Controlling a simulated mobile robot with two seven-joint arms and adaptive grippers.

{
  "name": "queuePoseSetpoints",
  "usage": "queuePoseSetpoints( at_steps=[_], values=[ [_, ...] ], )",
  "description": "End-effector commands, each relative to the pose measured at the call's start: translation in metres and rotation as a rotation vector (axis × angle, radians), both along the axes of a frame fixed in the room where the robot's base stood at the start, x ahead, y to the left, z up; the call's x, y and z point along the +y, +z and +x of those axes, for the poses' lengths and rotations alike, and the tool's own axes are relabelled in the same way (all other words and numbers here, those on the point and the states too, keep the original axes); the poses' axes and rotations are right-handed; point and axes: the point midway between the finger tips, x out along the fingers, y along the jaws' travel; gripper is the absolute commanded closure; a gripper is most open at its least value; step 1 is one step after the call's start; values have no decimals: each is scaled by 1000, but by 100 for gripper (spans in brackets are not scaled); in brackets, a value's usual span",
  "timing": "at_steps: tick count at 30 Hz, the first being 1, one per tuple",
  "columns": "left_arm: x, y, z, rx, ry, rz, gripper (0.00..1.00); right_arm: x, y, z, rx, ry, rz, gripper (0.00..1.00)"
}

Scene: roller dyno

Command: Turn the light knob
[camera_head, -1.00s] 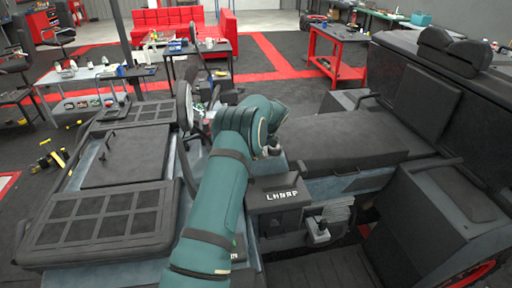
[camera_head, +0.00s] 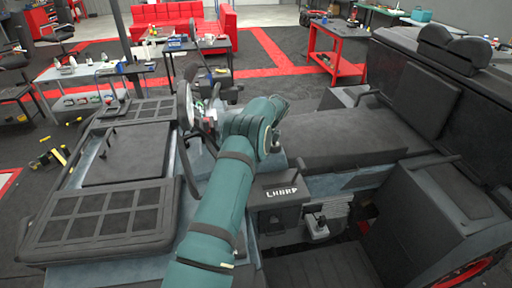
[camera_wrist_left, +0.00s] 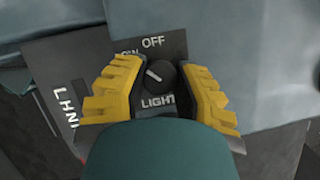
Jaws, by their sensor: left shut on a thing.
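The light knob (camera_wrist_left: 161,75) is round and black, on a dark panel (camera_wrist_left: 85,50) lettered OFF above it, a partly covered ON to its upper left, and LIGHT below. Its white mark slants toward the upper left. My left gripper (camera_wrist_left: 160,82), with yellow fingers, is shut on the knob, one finger on each side. In the head view my left arm reaches over the vehicle's dash; its gripper and the knob are hidden behind my wrist there. My right gripper is in neither view.
The vehicle's dark hood (camera_head: 130,155) lies left of my arm, the seat (camera_head: 345,138) to the right. A steering wheel (camera_head: 186,106) stands near my wrist. A box lettered like LHNRP (camera_head: 281,191) and a lever (camera_head: 319,226) sit right of my forearm.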

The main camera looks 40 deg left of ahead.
Motion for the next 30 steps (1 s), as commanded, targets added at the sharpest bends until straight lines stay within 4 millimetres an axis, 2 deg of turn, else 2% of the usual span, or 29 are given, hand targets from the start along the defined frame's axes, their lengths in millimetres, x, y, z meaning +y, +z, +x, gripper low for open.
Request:
queuePoseSetpoints(
  at_steps=[2, 3, 4, 13, 17, 30],
  values=[
    [1, -2, -2, 5, 1, -1, 100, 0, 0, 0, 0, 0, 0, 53],
    [1, -2, -2, 5, 1, -1, 58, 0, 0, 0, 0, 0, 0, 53],
    [1, -2, -2, 5, 1, -1, 52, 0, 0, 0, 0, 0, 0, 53],
    [0, 0, -1, 2, 0, 0, 52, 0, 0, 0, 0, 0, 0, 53],
    [-3, 7, 2, 0, -1, 0, 52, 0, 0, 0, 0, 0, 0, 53],
    [-28, 83, 19, 0, -1, 0, 52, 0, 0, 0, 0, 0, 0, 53]
  ],
)
